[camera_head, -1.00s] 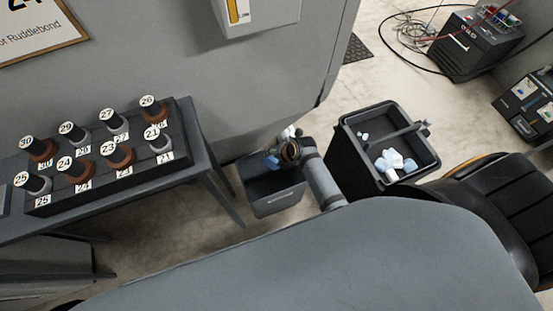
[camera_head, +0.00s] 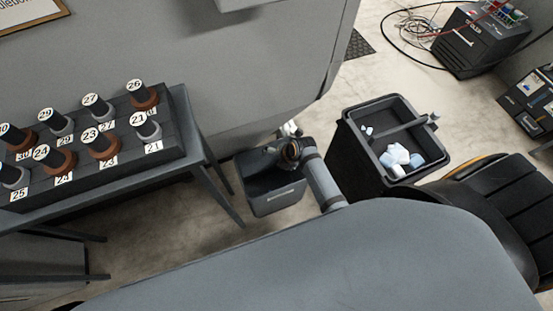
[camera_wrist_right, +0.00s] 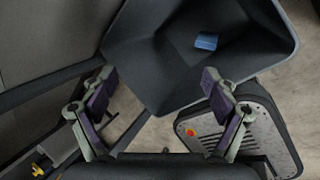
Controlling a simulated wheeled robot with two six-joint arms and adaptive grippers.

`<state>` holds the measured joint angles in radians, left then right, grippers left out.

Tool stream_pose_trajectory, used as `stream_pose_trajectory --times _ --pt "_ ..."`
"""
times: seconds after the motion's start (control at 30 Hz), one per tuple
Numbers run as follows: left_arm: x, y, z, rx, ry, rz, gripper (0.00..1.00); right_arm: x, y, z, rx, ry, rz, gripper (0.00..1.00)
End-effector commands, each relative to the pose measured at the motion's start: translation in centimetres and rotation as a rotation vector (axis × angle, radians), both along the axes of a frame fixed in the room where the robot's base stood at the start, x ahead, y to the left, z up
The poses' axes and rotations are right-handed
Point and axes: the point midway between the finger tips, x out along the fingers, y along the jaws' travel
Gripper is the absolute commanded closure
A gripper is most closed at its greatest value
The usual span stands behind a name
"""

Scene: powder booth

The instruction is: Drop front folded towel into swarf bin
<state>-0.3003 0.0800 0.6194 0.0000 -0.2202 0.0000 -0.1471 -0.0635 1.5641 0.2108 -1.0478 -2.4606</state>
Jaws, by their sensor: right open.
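The swarf bin (camera_head: 277,200) is a small dark grey open bin on the floor, right of the rack table in the head view. It fills the top of the right wrist view (camera_wrist_right: 135,62). A small blue folded towel (camera_wrist_right: 206,41) lies inside it in the wrist view, apart from my fingers. My right gripper (camera_wrist_right: 158,80) is open and empty, pointing at the bin's mouth. In the head view my right gripper (camera_head: 264,158) is over the bin, partly hidden by its own wrist. My left gripper is not in view.
A larger black bin (camera_head: 350,150) with white and pale blue crumpled pieces stands right of my arm. A table (camera_head: 205,165) holding a rack of numbered parts is at left. A grey booth wall (camera_head: 240,75) rises behind.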

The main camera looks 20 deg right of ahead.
Motion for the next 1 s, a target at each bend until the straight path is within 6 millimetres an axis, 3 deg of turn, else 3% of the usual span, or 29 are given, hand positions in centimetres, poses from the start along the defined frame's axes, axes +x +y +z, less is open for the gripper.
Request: stream_pose_trajectory --times 0.27,0.7,1.0 --pt "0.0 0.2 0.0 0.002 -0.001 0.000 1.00 -0.3 -0.2 0.8 -0.001 -0.002 -0.001 0.13" --pt "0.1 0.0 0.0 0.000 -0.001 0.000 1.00 -3.8 -2.5 9.3 -0.002 -0.002 0.000 0.13" --pt "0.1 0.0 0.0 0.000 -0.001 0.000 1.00 -4.4 -2.8 10.8 0.001 0.001 0.000 0.13"
